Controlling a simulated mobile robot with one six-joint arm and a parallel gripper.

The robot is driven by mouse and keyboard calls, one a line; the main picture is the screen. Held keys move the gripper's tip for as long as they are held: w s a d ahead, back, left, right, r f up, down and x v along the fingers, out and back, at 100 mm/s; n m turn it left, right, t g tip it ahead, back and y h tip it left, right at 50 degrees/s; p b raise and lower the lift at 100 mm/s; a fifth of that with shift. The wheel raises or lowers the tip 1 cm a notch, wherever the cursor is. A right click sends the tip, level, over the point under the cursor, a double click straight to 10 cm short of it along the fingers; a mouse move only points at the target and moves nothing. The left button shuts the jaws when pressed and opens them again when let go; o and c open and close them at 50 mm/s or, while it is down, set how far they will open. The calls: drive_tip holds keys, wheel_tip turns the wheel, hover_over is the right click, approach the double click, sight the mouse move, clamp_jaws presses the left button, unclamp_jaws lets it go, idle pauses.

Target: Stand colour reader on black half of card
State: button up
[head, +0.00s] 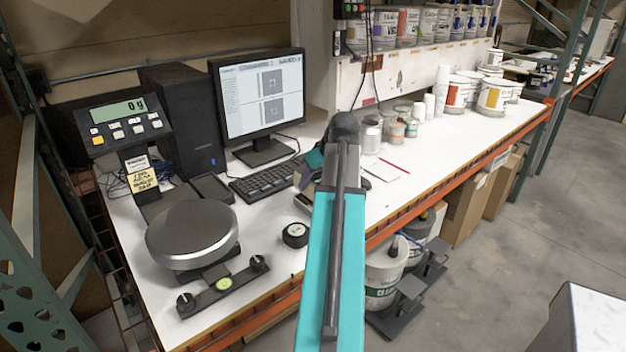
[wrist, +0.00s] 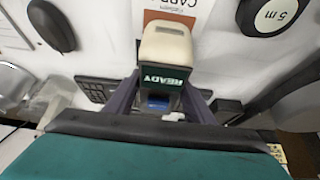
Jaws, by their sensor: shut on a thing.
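In the wrist view my gripper (wrist: 160,98) is shut on the colour reader (wrist: 166,48), a cream and dark green block marked READY, with one finger on each side. A white card (wrist: 182,12) with an orange band and printed text shows behind the reader, at the top edge. The reader covers part of the card, and I see no black half. I cannot tell whether the reader touches anything below. In the head view my arm hides the card and most of the gripper.
A round 5 m tape measure (head: 295,235) lies on the white bench; it also shows in the wrist view (wrist: 276,14), near the card. A mouse (wrist: 51,25) lies on the other side. A keyboard (head: 265,180), monitor (head: 258,95) and scale (head: 192,232) stand left of my arm.

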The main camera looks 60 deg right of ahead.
drive_tip(key=o, duration=1.6)
drive_tip(key=shift+r, duration=0.15)
drive_tip(key=shift+b+v, duration=0.7)
drive_tip(key=shift+v, duration=5.3)
drive_tip(key=shift+s, duration=0.1)
